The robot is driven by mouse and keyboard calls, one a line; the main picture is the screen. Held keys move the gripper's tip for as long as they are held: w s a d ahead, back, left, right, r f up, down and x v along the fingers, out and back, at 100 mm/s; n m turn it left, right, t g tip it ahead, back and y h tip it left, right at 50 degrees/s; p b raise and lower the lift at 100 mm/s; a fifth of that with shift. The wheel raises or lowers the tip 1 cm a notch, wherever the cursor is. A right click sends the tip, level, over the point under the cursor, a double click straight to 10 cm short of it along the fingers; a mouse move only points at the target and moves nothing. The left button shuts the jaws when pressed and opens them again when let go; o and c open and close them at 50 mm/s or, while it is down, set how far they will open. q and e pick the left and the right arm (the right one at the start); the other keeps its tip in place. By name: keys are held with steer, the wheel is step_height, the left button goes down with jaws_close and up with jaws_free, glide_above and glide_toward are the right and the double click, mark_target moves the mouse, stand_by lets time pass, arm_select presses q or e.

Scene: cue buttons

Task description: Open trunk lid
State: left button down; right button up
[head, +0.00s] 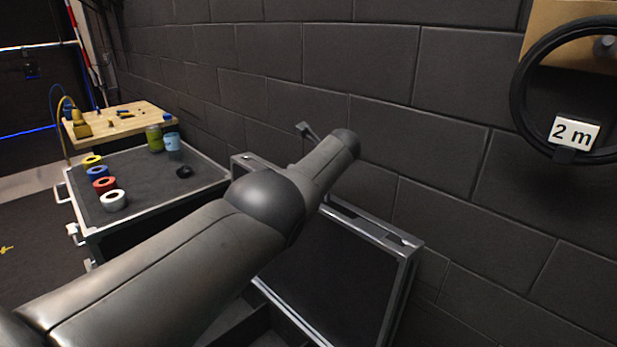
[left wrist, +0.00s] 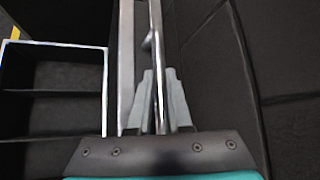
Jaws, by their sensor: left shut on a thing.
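The trunk lid (head: 408,262) is a dark panel in a silver metal frame. In the head view it stands raised and tilted in front of the block wall, with my left arm crossing its upper left part. In the left wrist view my left gripper (left wrist: 161,100) is shut on the lid's metal edge (left wrist: 156,25), which runs between the two grey fingers. In the head view this gripper is hidden behind my arm. My right gripper is in neither view. Most of the trunk's body is hidden below my arm in the head view.
A dark cart (head: 140,205) at left carries tape rolls (head: 113,200), a green can (head: 154,138) and a blue can (head: 173,141). The block wall (head: 450,110) is close behind the lid. A black ring (head: 520,90) hangs at upper right.

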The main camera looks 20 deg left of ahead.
arm_select(q)
steer(key=c, duration=0.8)
jaws_free()
steer(key=shift+c, duration=0.2)
